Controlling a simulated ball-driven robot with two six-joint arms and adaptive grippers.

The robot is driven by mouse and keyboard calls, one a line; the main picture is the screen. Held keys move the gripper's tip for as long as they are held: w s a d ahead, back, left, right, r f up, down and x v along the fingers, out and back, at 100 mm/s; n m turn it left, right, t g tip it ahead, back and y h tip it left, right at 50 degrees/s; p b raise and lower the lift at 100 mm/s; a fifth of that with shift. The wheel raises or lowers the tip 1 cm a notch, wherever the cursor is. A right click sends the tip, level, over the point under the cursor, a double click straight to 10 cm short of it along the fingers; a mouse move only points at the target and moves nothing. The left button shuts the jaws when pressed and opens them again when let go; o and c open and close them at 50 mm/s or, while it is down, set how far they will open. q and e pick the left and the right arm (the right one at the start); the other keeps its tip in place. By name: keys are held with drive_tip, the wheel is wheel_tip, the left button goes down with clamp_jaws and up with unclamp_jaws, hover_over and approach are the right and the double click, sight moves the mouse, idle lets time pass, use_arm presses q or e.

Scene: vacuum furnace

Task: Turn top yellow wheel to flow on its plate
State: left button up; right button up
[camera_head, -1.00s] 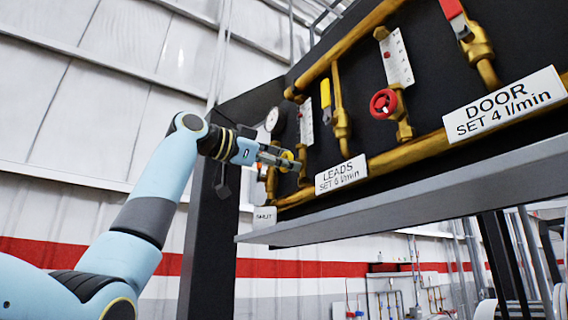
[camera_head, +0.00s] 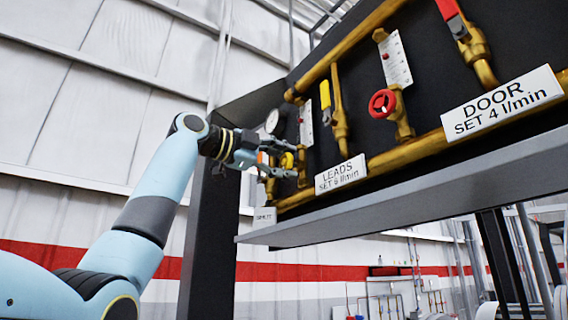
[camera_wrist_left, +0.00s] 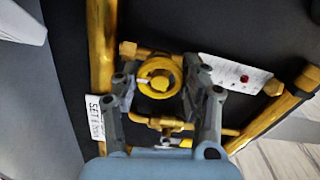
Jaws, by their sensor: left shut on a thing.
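The yellow wheel (camera_head: 287,160) sits on a brass valve at the left of the dark panel. In the left wrist view the wheel (camera_wrist_left: 158,77) is round, with a pale mark on its face. My left gripper (camera_head: 277,161) is shut on the wheel, one finger on each side of its rim; it also shows in the left wrist view (camera_wrist_left: 165,90). The white LEADS plate (camera_head: 341,174) is right of the wheel; its number is too small to read surely. A white flow scale (camera_head: 306,124) is above the wheel; the wrist view shows a red float (camera_wrist_left: 243,79). My right gripper is out of view.
A yellow lever (camera_head: 325,95), a red wheel (camera_head: 382,103) and a red lever (camera_head: 449,8) lie right along the brass pipes. A round gauge (camera_head: 275,121) is just above my gripper. A grey ledge (camera_head: 410,197) runs below; a dark post (camera_head: 207,230) stands left.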

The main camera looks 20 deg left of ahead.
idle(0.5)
use_arm(q)
drive_tip(key=o, duration=1.2)
drive_tip(key=v, duration=1.2)
drive_tip(key=shift+f, duration=0.1)
